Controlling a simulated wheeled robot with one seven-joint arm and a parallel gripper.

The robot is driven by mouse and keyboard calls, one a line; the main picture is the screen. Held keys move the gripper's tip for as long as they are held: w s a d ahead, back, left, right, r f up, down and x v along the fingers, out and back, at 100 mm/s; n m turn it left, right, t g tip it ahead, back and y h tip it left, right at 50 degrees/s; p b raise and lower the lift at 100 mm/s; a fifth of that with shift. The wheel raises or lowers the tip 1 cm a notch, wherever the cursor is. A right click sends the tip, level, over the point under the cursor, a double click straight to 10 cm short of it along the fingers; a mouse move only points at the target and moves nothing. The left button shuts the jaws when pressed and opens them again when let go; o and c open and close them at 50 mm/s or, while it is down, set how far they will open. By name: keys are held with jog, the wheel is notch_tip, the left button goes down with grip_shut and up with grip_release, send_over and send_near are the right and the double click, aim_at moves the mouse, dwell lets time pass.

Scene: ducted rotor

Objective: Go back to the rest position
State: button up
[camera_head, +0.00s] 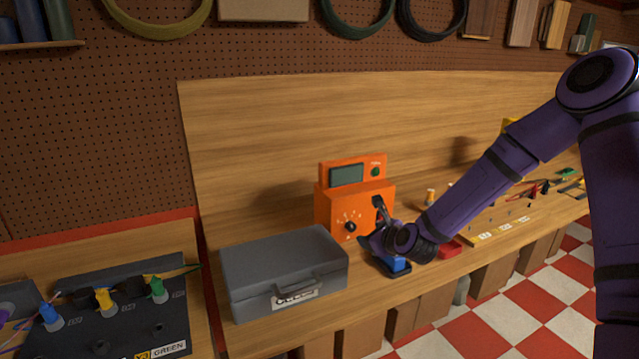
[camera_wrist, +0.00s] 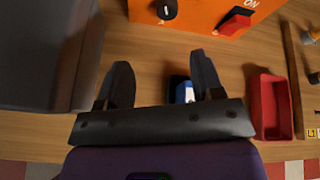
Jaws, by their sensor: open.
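My gripper (camera_head: 378,222) is at the end of my purple arm, low over the bench in front of the orange meter (camera_head: 354,195). In the wrist view the two dark fingers of my gripper (camera_wrist: 163,82) are spread apart with nothing between them touching both. A small blue object on a dark base (camera_wrist: 184,91) lies beyond and below the fingers, near the right one. In the head view this blue object (camera_head: 397,265) sits just under my wrist, partly hidden by it.
A grey toolbox (camera_head: 284,268) with a front handle stands left of my gripper, close by. A red tray (camera_wrist: 269,104) lies to the right. The orange meter's front, with a black knob and red switch, is just ahead. A wooden tray of small parts (camera_head: 495,234) lies further right.

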jog(key=s+d+r+n+g+h, duration=0.2)
jog(key=s+r+n, duration=0.6)
jog(key=r+n, duration=0.1)
jog(key=s+d+r+n+g+h, duration=0.2)
jog(key=s+r+n+g, duration=0.1)
jog(key=s+r+n, duration=0.55)
jog(key=s+d+r+n, duration=0.1)
jog(key=s+r+n, duration=0.2)
jog(key=s, duration=0.5)
jog(key=s+d+r+n+g, duration=0.1)
jog(key=s+r+n, duration=0.3)
jog(key=s, duration=0.4)
jog(key=s+d+r+n+g, duration=0.1)
jog(key=s+d+r+n, duration=0.2)
jog(key=s, duration=0.4)
jog(key=shift+v, duration=0.95)
jog(key=shift+n, duration=0.25)
